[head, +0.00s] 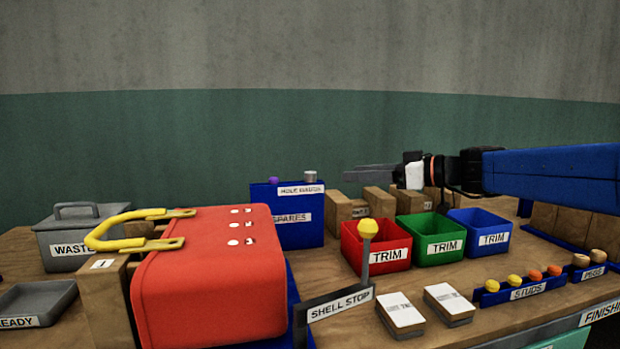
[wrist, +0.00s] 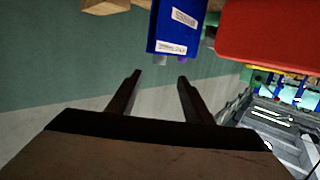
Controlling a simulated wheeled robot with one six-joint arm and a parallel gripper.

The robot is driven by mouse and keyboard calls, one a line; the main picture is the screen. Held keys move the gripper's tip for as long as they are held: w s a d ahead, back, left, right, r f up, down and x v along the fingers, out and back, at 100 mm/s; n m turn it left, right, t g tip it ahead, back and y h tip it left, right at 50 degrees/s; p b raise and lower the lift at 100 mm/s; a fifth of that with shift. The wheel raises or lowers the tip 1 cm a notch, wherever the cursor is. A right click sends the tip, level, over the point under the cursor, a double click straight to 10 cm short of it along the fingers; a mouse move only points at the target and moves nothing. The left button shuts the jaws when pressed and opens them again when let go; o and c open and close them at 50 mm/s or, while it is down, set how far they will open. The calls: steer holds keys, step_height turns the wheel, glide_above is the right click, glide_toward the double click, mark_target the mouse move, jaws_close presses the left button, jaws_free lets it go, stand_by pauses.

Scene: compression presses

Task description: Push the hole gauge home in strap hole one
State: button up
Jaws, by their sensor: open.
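My gripper (head: 352,174) is open and empty, held in the air right of and level with the top of the blue stand. Its two fingers also show apart in the wrist view (wrist: 158,76). The blue stand (head: 312,236) bears the labels HOLE GAUGE and SPARES. A grey cylinder (head: 310,176) stands on its top by the HOLE GAUGE label, with a purple knob (head: 273,181) to its left. In the wrist view both show beyond the fingertips, upside down. The red shell (head: 205,285) has a column of pale marked holes (head: 233,226); their numbers are too small to read.
A yellow handle (head: 125,228) arches over the red shell's left side. A yellow-knobbed SHELL STOP post (head: 367,245) stands right of the shell. Red (head: 375,246), green (head: 431,241) and blue (head: 480,232) TRIM bins lie below my arm. Air above the bench is clear.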

mark_target(310, 172)
steer(key=x, duration=1.4)
steer(key=shift+w+a+r, duration=0.1)
steer(key=shift+w, duration=0.05)
steer(key=c, duration=1.2)
